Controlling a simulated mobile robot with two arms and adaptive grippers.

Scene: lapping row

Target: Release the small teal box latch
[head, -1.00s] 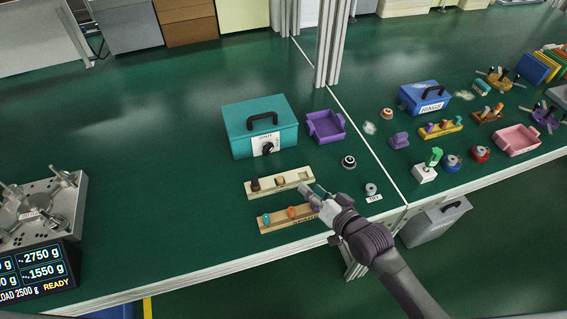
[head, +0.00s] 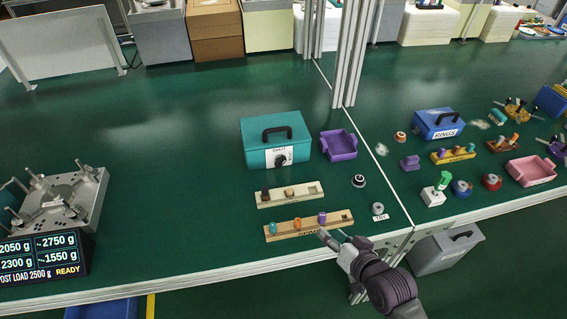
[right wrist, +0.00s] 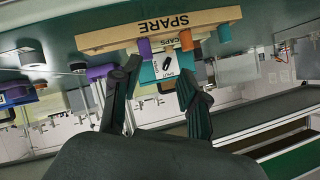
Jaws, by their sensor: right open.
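The teal box (head: 262,128) stands shut on the green bench in the head view, with a black handle on its lid. A black knob-like latch (head: 281,159) sits on a white label on its front face. My right gripper (head: 328,238) is at the bench's front edge, below and right of the box and well apart from it. In the right wrist view my right gripper (right wrist: 160,85) has its two fingers apart with nothing between them. The teal box shows upside down beyond them (right wrist: 148,72), partly hidden by the wooden rack. My left gripper is not in view.
A wooden rack with coloured pegs (head: 285,232) and a second rack (head: 308,190) lie between my right gripper and the box. A purple tray (head: 338,146) stands right of the box. A metal post (head: 352,60) rises behind.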

